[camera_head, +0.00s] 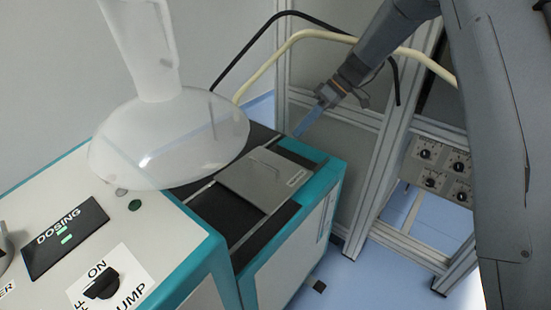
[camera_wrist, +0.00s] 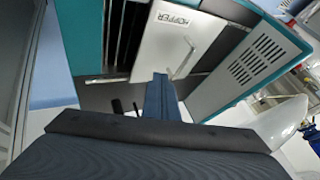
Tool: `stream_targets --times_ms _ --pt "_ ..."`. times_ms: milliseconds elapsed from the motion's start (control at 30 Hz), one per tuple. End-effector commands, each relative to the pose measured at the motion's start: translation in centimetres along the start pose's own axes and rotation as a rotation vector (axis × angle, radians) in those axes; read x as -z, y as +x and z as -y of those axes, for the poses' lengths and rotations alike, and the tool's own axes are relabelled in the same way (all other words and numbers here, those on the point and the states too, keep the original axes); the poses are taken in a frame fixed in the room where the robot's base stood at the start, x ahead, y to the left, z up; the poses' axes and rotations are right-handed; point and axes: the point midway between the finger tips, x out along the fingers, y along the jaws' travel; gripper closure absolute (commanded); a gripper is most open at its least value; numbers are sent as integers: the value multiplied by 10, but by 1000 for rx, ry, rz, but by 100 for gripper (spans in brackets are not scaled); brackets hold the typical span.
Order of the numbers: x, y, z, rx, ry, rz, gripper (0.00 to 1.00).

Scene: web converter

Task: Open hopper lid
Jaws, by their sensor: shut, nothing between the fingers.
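The hopper lid (camera_head: 262,183) is a flat grey plate lying on the dark top of the teal and white machine. It has a thin bar handle (camera_head: 266,166) near its far side. In the wrist view the lid (camera_wrist: 160,50) carries the word HOPPER, and its handle (camera_wrist: 187,58) lies to the right of the fingertips. My gripper (camera_head: 300,130) has blue fingers, shut and empty, beyond the lid at the machine's far edge. In the wrist view my gripper (camera_wrist: 159,80) points toward the lid's edge; whether it touches is unclear.
A large translucent white funnel (camera_head: 170,140) stands left of the lid. A control panel with a DOSING display (camera_head: 65,238) and an ON knob (camera_head: 103,285) is at front left. Metal frame posts (camera_head: 388,140), a black hose (camera_head: 225,75) and a cream hose (camera_head: 262,70) are behind.

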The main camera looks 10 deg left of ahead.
Motion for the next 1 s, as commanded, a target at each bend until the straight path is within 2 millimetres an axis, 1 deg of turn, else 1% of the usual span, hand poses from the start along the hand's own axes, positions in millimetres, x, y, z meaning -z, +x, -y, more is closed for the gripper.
stream_targets --times_ms 67,167,267,633,700,800,1000 --pt "0 2 0 3 -5 -9 100" --pt "1 12 1 3 -5 -8 100" --pt "0 28 1 4 -3 -6 100" --pt "1 100 2 4 -4 -4 100" --pt "4 101 15 2 -5 -6 100" --pt "4 105 26 2 -5 -5 100" --pt "5 111 37 1 -5 -6 100"
